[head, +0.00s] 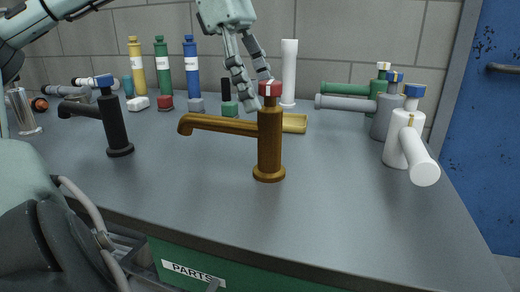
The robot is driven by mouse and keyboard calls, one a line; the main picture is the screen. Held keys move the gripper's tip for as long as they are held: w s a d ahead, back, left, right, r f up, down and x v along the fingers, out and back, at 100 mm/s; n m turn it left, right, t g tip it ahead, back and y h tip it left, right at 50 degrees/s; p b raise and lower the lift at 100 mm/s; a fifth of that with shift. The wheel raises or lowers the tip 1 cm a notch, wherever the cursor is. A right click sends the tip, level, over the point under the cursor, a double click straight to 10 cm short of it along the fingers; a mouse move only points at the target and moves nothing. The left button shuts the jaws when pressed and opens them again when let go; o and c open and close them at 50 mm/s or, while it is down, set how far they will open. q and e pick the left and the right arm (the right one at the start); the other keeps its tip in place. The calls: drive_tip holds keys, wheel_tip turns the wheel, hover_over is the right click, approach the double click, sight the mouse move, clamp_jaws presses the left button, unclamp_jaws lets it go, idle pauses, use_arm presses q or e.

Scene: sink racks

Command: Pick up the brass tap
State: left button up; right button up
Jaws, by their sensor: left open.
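The brass tap (269,140) stands upright on the grey counter, near the middle of the head view. It has a red cap with a white mark, a long spout pointing left and a round base flange. My left gripper (256,96) hangs down from the top, its fingers apart and nothing between them. Its fingertips are close to the cap and upper body of the tap; one finger ends just above the cap. I cannot tell whether it touches. My right gripper is not in view.
A black tap (115,130) with a blue cap stands to the left. White (405,140) and grey (386,115) taps stand right. Yellow (137,68), green (162,68) and blue (191,68) bottles line the back. A yellow tray (295,123) lies behind the brass tap. The front counter is clear.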

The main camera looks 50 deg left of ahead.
sight(278, 132)
use_arm(q)
drive_tip(key=shift+w+d, duration=0.1)
drive_tip(key=shift+w, duration=0.15)
drive_tip(key=shift+x, duration=0.9)
drive_tip(key=shift+d+f, duration=0.2)
drive_tip(key=shift+f, duration=0.4)
drive_tip(key=x, duration=0.4)
drive_tip(key=shift+d+f+b, duration=0.15)
drive_tip(key=shift+f+b, duration=0.05)
drive_tip(key=shift+b, duration=0.2)
drive_tip(key=shift+w, duration=0.1)
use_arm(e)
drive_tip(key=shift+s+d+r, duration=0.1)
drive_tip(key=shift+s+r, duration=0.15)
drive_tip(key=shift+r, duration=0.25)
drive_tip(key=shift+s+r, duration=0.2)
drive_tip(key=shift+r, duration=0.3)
use_arm(q)
drive_tip(key=shift+c, duration=0.5)
clamp_jaws()
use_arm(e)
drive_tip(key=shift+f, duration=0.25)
